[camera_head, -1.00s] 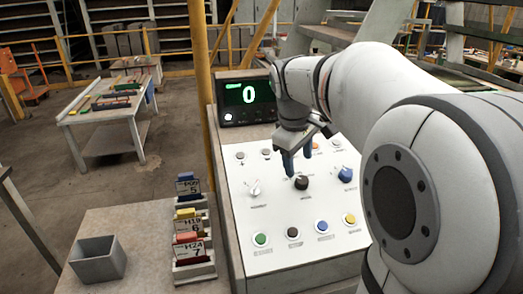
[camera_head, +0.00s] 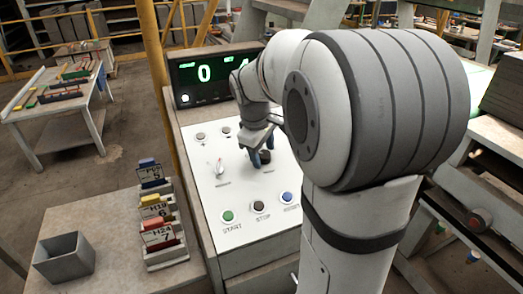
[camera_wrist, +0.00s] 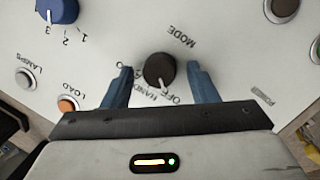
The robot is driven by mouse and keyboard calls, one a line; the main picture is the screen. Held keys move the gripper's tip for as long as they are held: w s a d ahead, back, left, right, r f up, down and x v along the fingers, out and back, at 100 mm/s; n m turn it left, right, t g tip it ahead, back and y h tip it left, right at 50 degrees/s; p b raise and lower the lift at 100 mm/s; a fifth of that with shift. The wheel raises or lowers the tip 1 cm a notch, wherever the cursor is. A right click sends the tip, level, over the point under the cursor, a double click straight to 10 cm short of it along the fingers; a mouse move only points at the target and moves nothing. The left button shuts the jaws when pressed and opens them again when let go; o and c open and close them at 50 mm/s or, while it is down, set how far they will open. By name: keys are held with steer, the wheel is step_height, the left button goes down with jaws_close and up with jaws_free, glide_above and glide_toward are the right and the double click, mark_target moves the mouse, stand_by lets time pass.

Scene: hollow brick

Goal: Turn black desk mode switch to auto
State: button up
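The black mode switch (camera_wrist: 158,71) is a round knob on the white desk panel, below the printed word MODE in the wrist view. Its white pointer line points down towards the HAND and OFF lettering; the third label is mostly hidden by a finger. My gripper (camera_wrist: 160,68) is open, with one blue finger on each side of the knob and a visible gap on both sides. In the head view my gripper (camera_head: 259,158) is down at the black knob (camera_head: 266,157), which it partly hides.
A silver switch (camera_head: 219,169) stands left of the knob. Green START (camera_head: 228,216), dark STOP (camera_head: 259,207) and blue RESET (camera_head: 287,197) buttons line the front. A blue knob (camera_wrist: 57,10) and orange LOAD button (camera_wrist: 68,104) show nearby. A display (camera_head: 208,76) stands behind.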

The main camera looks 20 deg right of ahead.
steer(key=c, duration=0.9)
steer(key=shift+m, duration=0.3)
steer(key=m, duration=0.3)
steer(key=shift+w+d+r+g, duration=0.1)
steer(key=shift+w+g, duration=0.05)
steer(key=shift+g, duration=0.15)
steer(key=m+y, duration=0.1)
steer(key=m, duration=0.4)
steer(key=shift+d+m+g+y+p, duration=0.15)
steer(key=shift+m+g+y+p, duration=0.15)
steer(key=shift+m+y, duration=0.1)
steer(key=m+y, duration=0.1)
steer(key=m, duration=0.4)
steer(key=shift+d, duration=0.15)
steer(key=m+y, duration=0.1)
steer(key=m, duration=0.3)
steer(key=shift+d+m+t, duration=0.1)
steer(key=shift+m+t, duration=0.3)
